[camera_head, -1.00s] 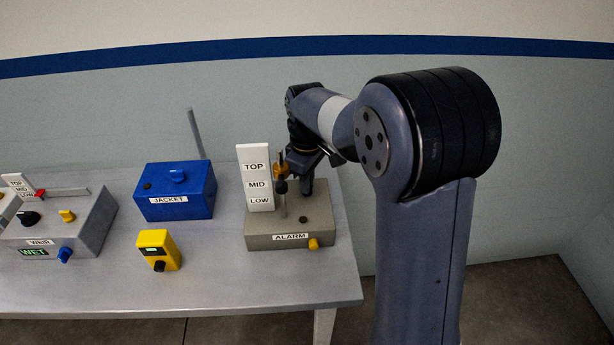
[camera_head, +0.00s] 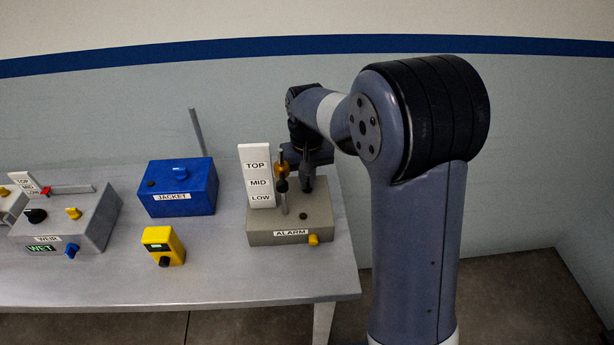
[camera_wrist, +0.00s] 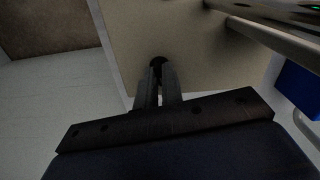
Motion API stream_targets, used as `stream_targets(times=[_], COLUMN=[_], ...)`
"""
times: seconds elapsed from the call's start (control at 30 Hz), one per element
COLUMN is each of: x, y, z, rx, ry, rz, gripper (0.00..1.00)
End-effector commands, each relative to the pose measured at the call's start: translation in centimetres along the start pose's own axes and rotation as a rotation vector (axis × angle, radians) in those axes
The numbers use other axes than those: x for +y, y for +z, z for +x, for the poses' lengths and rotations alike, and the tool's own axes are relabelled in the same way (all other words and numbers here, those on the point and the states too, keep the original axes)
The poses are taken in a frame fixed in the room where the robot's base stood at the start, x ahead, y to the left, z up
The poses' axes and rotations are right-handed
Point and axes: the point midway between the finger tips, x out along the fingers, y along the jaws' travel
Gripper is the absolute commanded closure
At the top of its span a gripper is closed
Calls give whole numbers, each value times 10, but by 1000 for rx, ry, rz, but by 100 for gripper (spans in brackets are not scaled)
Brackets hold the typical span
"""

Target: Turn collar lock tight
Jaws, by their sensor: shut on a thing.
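The grey ALARM box (camera_head: 262,238) stands at the right end of the table. A thin post rises from it, with an orange-yellow collar (camera_head: 282,168) and a dark piece (camera_head: 282,186) below. My gripper (camera_head: 307,188) hangs just right of this post, pointing down. In the wrist view its fingers (camera_wrist: 160,78) are close together, shut on the collar lock (camera_wrist: 158,62), of which only a small dark round part shows between the tips. The fingers hide the rest, so how far it is turned cannot be seen.
A yellow knob (camera_head: 313,240) is on the ALARM box front. Left are the blue JACKET box (camera_head: 190,199), a yellow handheld unit (camera_head: 158,240) and the WEIR box (camera_head: 95,232). The table front is clear.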

Motion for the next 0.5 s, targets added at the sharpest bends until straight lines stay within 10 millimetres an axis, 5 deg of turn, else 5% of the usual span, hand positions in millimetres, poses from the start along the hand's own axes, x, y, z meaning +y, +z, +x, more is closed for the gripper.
stream_targets(times=[0.5], x=[0], y=[0], z=[0], rx=[0], ry=[0], rz=[70], gripper=[100])
